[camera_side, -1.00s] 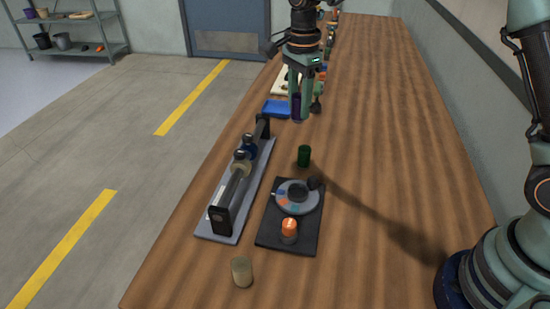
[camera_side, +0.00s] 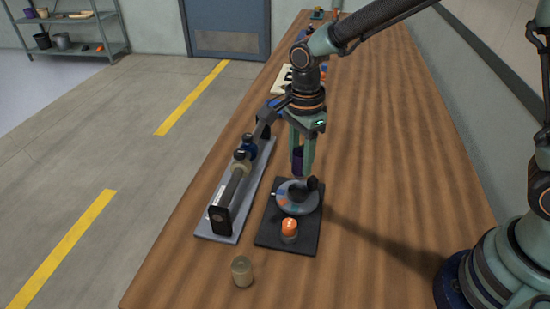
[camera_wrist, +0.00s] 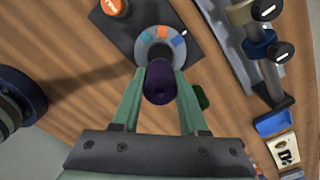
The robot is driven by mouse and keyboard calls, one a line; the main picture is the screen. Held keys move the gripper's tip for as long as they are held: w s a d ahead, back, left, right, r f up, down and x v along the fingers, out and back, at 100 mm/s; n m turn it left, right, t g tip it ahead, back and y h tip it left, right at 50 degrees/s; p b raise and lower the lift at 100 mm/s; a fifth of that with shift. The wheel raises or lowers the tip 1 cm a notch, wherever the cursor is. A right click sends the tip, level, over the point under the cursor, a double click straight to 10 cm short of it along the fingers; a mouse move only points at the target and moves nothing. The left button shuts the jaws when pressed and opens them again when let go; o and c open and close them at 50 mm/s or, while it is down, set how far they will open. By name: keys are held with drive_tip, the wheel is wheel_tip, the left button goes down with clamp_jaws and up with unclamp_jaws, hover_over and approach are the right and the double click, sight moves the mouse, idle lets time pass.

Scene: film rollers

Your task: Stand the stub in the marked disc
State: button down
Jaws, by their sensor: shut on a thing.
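The stub is a dark purple cylinder, seen in the side view (camera_side: 297,161) and in the wrist view (camera_wrist: 160,84). My gripper (camera_side: 302,165) is shut on it, one finger on each side, also in the wrist view (camera_wrist: 160,78). The stub looks roughly upright and is held above the far edge of the marked disc. This grey disc (camera_side: 291,206) has blue and orange segments, and it shows in the wrist view (camera_wrist: 150,37). It lies on a black plate (camera_side: 273,235). The stub hides part of the disc in the wrist view.
A roller rack (camera_side: 222,205) stands left of the plate. An orange-topped cylinder (camera_side: 289,229) is on the plate's near part; a beige cylinder (camera_side: 241,271) stands nearer. A green cylinder (camera_wrist: 201,97) is beside my finger.

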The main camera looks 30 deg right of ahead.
drive_tip(key=shift+f, duration=3.1)
drive_tip(key=shift+f, duration=0.15)
unclamp_jaws()
drive_tip(key=shift+r, duration=3.45)
